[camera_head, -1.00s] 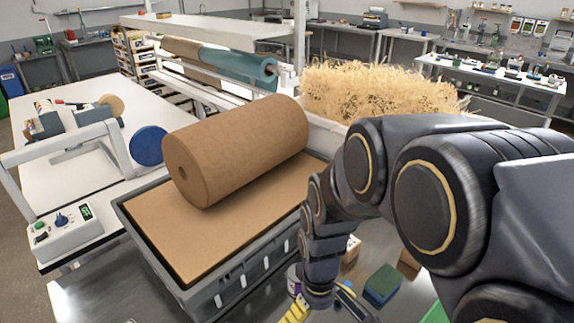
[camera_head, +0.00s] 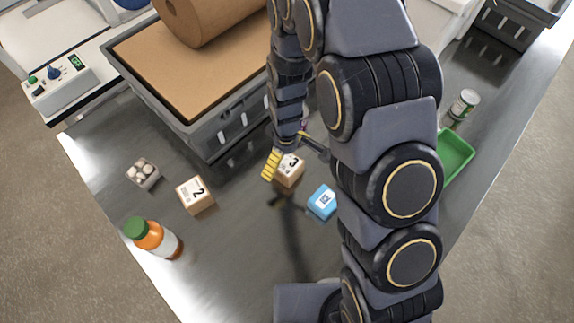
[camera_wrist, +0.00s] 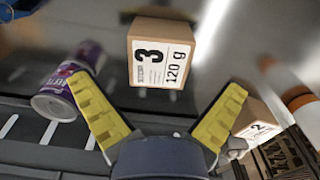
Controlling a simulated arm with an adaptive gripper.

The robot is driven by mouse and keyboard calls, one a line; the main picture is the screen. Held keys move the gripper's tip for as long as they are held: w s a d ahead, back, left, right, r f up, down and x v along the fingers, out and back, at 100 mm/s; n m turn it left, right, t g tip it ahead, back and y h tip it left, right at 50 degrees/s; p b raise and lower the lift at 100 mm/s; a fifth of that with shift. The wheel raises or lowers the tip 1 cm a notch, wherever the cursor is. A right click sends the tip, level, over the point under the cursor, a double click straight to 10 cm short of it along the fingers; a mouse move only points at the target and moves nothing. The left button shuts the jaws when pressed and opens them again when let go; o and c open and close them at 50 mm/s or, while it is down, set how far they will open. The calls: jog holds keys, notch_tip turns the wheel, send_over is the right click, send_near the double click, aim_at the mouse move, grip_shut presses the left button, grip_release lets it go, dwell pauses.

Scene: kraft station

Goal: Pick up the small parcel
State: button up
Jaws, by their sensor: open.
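Small cardboard parcels lie on the steel table. The box marked 3 (camera_head: 291,169) is beside my gripper (camera_head: 291,153) in the head view. In the wrist view the same box, labelled 3 and 120 g (camera_wrist: 161,52), stands just beyond and between the yellow fingertips of my gripper (camera_wrist: 158,88). The fingers are spread wide and hold nothing. A box marked 2 (camera_head: 195,194) is farther left; it also shows at the right of the wrist view (camera_wrist: 262,121). A small blue box (camera_head: 322,202) lies right of box 3. My arm hides part of the table.
A grey crate (camera_head: 232,138) bearing a brown roll (camera_head: 205,18) stands behind. A purple can (camera_wrist: 58,96) lies left of my fingers. A green-capped orange bottle (camera_head: 152,238) and egg pack (camera_head: 142,173) are at left; a green tray (camera_head: 457,155) and can (camera_head: 464,103) are at right.

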aim_at(287, 163)
notch_tip(287, 163, down, 3)
jog(key=shift+d+r, duration=0.1)
jog(key=c, duration=1.2)
jog(key=shift+r, duration=0.1)
notch_tip(287, 163, up, 10)
jog(key=shift+f, duration=0.1)
